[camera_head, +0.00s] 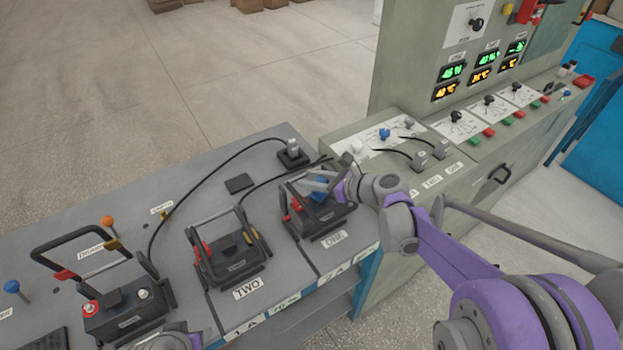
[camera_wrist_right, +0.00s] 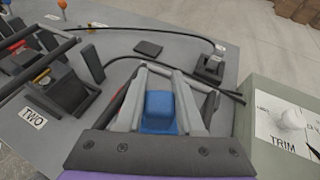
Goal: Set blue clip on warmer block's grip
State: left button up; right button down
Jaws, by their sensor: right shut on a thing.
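The blue clip (camera_head: 319,188) is between the fingers of my right gripper (camera_head: 314,184), over the block labelled ONE (camera_head: 325,222). The wrist view shows the blue clip (camera_wrist_right: 160,108) between both fingers, with ONE's handle frame around it; whether the clip touches the block is unclear. The block labelled TWO (camera_head: 230,262) stands to the left, with its black handle raised. Another dark block (camera_head: 128,318) with a raised handle is at the far left. My left gripper's fingers are not visible.
A green-grey console (camera_head: 400,95) with lit green and orange displays, too small to read, stands at the right. A black cable (camera_head: 205,178) runs behind the blocks to a grey plug (camera_head: 293,150). A small dark pad (camera_head: 239,184) lies on the bench.

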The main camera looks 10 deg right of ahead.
jog(key=shift+f, duration=0.1)
jog(key=c, duration=0.5)
grip_release()
